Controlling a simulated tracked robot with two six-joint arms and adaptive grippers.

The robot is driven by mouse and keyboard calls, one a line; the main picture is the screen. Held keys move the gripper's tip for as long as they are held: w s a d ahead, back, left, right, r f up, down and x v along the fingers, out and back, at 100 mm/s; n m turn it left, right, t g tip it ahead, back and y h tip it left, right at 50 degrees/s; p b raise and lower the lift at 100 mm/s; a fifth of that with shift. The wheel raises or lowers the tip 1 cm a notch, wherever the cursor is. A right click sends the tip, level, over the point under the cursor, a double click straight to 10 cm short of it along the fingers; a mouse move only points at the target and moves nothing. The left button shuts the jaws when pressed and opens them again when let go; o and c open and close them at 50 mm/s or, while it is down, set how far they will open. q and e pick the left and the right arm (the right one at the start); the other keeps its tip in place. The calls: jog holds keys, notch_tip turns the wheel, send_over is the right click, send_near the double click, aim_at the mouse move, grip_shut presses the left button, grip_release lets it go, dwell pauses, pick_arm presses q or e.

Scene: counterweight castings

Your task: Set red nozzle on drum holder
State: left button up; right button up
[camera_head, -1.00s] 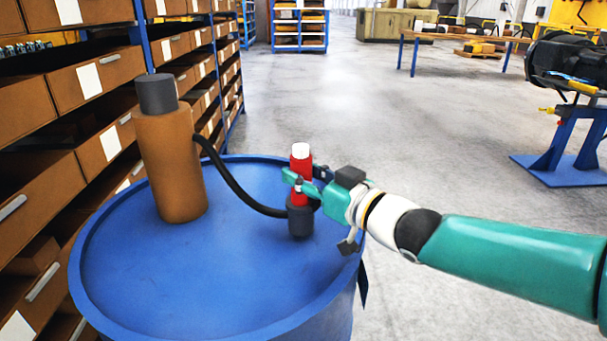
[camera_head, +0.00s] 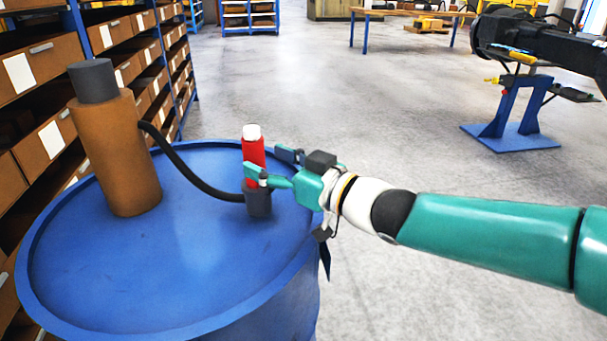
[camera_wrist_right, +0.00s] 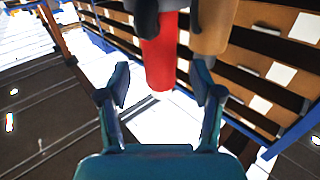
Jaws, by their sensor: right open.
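The red nozzle (camera_head: 253,150) has a white tip and stands upright in the dark holder (camera_head: 259,203) on the blue drum (camera_head: 190,262). My right gripper (camera_head: 272,165) is open at the nozzle; one teal finger crosses in front of its lower part, and the other finger is to the right. In the right wrist view, the nozzle (camera_wrist_right: 160,55) shows between and beyond the open fingertips (camera_wrist_right: 160,85), with a gap on both sides. Where the nozzle meets the holder is partly hidden by the finger. My left gripper is not in view.
A brown cylinder with a grey cap (camera_head: 120,150) stands on the drum, and a black hose (camera_head: 185,170) runs from it to the holder. Shelves of brown bins (camera_head: 35,65) stand at left. The floor (camera_head: 370,110) behind is open; a blue stand (camera_head: 515,115) is at right.

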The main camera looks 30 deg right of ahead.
jog(key=v, duration=0.8)
jog(key=shift+s+d, duration=0.15)
jog(key=shift+s, duration=0.15)
